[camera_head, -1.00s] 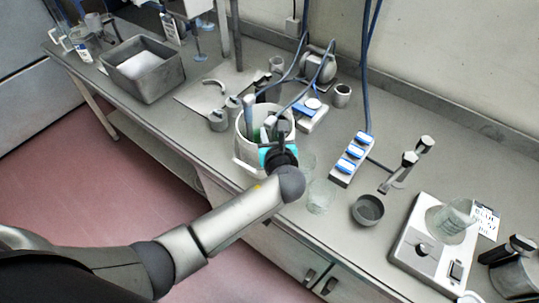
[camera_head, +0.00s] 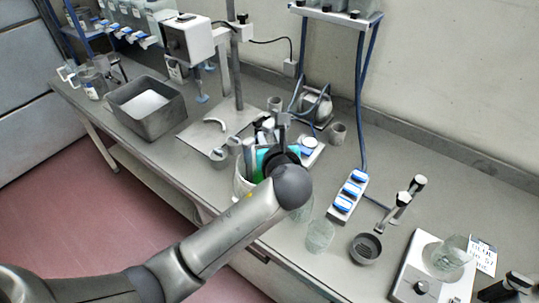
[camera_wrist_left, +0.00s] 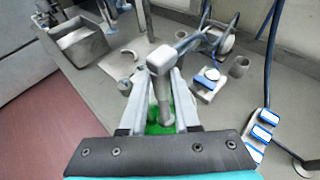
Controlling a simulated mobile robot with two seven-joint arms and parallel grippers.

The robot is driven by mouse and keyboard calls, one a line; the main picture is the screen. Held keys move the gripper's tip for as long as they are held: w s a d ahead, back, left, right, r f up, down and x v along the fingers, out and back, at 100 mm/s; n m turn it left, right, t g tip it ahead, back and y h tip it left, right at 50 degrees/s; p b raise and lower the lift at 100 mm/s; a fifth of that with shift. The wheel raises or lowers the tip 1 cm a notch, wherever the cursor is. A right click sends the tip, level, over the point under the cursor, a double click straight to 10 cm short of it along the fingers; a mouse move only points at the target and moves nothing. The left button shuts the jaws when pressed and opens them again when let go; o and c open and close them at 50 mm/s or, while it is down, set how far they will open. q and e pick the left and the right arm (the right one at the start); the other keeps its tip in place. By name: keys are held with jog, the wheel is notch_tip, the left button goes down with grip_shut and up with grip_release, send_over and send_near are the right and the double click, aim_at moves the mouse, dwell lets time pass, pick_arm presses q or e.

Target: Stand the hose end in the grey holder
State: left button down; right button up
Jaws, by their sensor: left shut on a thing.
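My left gripper (camera_head: 275,137) is above the white bucket (camera_head: 240,183) and shut on the grey hose end (camera_wrist_left: 163,62). In the left wrist view the hose end is an angled grey piece with its stem pointing down between the fingers, over green in the bucket. I cannot tell whether its tip is clear of the bucket. A thin hose runs from it toward the grey pump (camera_head: 318,104). A grey open cylinder (camera_head: 337,133), perhaps the holder, stands right of the pump; it also shows in the left wrist view (camera_wrist_left: 238,67). A smaller grey cylinder (camera_head: 274,104) stands left of the pump.
A blue-and-white switch strip (camera_head: 349,195), a glass beaker (camera_head: 320,236), a dark dish (camera_head: 366,248) and a white stirrer plate (camera_head: 415,262) stand to the right. A grey bin (camera_head: 165,112) is at left. The bench right of the open cylinder is fairly clear.

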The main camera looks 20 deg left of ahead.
pick_arm(q)
notch_tip(320, 180, up, 13)
jog(key=p, duration=0.6)
jog(key=shift+f, duration=0.1)
dwell(0.4)
